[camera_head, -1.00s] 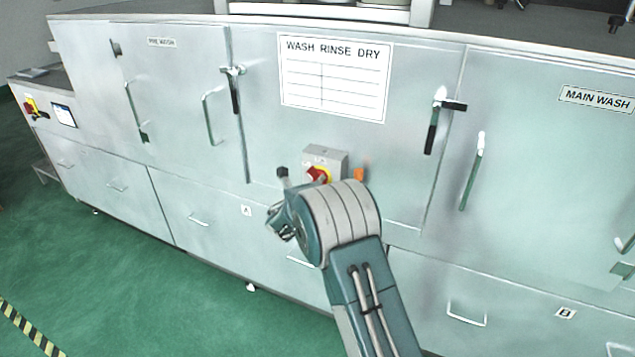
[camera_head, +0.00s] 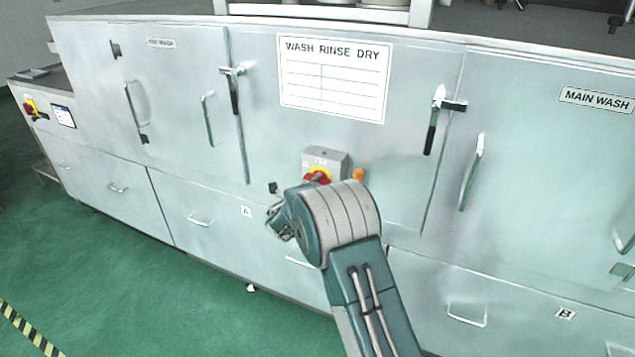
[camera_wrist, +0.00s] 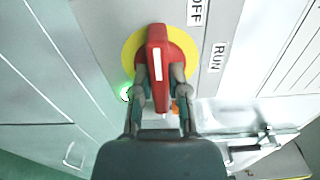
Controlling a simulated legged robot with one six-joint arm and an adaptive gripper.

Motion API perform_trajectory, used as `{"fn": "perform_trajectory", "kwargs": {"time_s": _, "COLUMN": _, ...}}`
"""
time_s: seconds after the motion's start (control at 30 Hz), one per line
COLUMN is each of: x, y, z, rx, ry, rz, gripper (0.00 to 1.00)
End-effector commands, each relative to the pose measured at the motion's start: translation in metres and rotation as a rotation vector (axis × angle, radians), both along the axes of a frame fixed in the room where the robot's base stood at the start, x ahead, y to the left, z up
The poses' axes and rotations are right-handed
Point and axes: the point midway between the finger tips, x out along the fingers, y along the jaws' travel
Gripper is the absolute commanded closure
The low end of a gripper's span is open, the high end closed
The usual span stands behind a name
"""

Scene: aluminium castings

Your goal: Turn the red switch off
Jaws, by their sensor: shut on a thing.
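The red switch (camera_head: 317,176) sits on a yellow disc on a small grey box on the front of the steel washing machine. My arm hides its lower part in the head view. In the wrist view the red switch handle (camera_wrist: 156,38) stands upright in the picture, with a white line on it. The OFF label (camera_wrist: 195,12) is at its upper right and the RUN label (camera_wrist: 217,57) to its right. My gripper (camera_wrist: 158,75) is shut on the handle, one finger on each side. My gripper's fingers are hidden behind my arm in the head view.
An orange lamp (camera_head: 358,174) is right of the switch box, and a green light (camera_wrist: 125,93) glows beside the switch in the wrist view. Door handles (camera_head: 433,118) stick out on both sides. Green floor lies in front.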

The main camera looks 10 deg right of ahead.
Motion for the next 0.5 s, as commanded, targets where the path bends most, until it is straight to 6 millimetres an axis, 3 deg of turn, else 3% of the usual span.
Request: {"fn": "perform_trajectory", "kwargs": {"time_s": 0.5, "x": 0.0006, "y": 0.0038, "z": -0.0030, "rx": -0.048, "ry": 0.043, "rz": 0.010, "gripper": 1.00}}
